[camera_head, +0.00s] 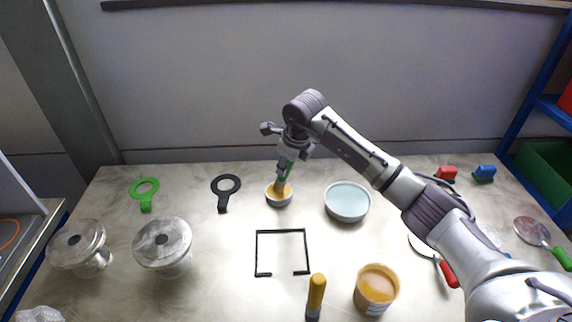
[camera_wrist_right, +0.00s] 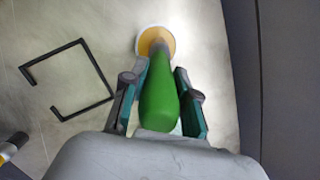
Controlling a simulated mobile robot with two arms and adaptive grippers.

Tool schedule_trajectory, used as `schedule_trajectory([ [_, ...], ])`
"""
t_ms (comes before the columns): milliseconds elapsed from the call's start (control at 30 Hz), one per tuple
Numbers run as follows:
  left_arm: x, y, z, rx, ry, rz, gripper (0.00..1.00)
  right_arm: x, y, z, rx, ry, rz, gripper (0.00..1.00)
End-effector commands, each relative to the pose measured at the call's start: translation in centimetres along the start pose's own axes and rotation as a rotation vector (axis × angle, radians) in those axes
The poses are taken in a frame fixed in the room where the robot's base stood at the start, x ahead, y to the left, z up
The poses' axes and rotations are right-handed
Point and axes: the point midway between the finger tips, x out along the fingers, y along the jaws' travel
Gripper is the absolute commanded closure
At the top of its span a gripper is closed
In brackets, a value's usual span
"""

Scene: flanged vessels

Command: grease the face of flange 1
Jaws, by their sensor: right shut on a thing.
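My right gripper (camera_head: 288,152) is shut on the green handle of a brush-like tool (camera_wrist_right: 159,95). The tool points down into a small white bowl (camera_head: 279,203) of yellow-orange grease, which also shows in the wrist view (camera_wrist_right: 141,33). Its working end is at the grease; the exact contact is unclear. Two flanged vessels stand at the left: one at the far left (camera_head: 77,240) and one nearer the middle (camera_head: 162,243). Each has a round pale top face with a dark centre. I see no label telling which is flange 1. My left gripper is not in view.
A green ring tool (camera_head: 145,190) and a black ring tool (camera_head: 225,188) lie behind the vessels. A black outline (camera_head: 257,252) marks bare table.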

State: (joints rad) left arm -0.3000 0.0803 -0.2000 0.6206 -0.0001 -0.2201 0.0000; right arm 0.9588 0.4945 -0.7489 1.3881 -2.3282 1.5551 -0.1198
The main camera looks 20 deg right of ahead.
Motion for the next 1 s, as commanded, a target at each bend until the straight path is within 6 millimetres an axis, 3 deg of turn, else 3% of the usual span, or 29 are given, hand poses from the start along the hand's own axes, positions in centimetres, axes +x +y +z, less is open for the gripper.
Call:
schedule_trajectory([
  [533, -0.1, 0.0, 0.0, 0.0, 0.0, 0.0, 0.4, 0.1, 0.1, -0.2, 0.0, 0.009, 0.003, 1.0],
  [1000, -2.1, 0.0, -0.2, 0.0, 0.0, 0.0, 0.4, -3.5, -0.5, 1.1, -0.001, 0.003, 0.001, 1.0],
])
